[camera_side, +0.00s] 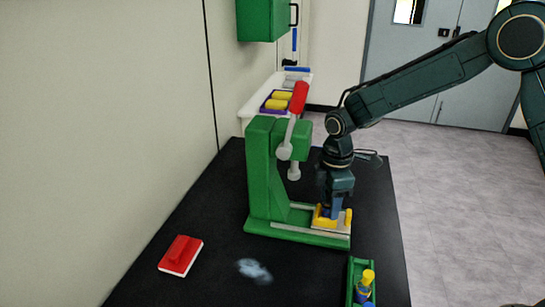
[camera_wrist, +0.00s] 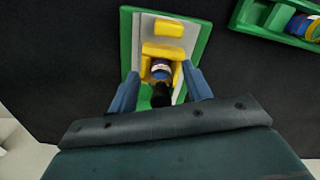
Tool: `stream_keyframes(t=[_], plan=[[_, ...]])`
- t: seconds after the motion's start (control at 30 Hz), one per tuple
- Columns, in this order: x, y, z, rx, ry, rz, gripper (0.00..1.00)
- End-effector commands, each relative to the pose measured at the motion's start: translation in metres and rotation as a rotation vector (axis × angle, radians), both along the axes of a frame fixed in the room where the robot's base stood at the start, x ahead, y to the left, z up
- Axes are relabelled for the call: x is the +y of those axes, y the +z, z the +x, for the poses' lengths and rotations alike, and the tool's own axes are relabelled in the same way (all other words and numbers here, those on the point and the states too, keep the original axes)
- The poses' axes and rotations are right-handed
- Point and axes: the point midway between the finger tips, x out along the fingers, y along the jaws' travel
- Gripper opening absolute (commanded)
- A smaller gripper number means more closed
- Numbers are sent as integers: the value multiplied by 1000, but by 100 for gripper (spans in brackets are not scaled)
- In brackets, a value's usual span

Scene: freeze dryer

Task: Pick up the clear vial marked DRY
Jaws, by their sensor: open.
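A small vial (camera_wrist: 161,69) with a white and blue band sits in the yellow holder (camera_wrist: 177,52) on the green stand's base. Any DRY marking on it is too small to read. My gripper (camera_wrist: 161,76) is open, with one blue finger on each side of the vial and holder. Whether the fingers touch anything cannot be told. In the side view my gripper (camera_side: 334,212) points down at the yellow holder (camera_side: 346,218) and hides the vial. A dark piece covers the near part of the vial in the wrist view.
The green stand (camera_side: 262,175) with its red-handled lever (camera_side: 299,98) rises just left of my gripper. A green tray (camera_side: 352,270) with a yellow-topped item (camera_side: 367,278) lies at the front right. The black table (camera_side: 215,225) is otherwise mostly clear.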

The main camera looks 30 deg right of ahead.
Motion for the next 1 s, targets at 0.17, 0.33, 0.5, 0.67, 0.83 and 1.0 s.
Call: stream_keyframes(t=[0.17, 0.33, 0.5, 0.67, 0.83, 1.0], plan=[[0, 0, 0, 0, 0, 0, 32], [0, 0, 0, 0, 0, 0, 2], [0, 0, 0, 0, 0, 0, 2], [0, 1, 0, 0, 0, 0, 2], [0, 7, 0, -1, 0, 1, 2], [0, 21, 0, -2, 0, 0, 2]])
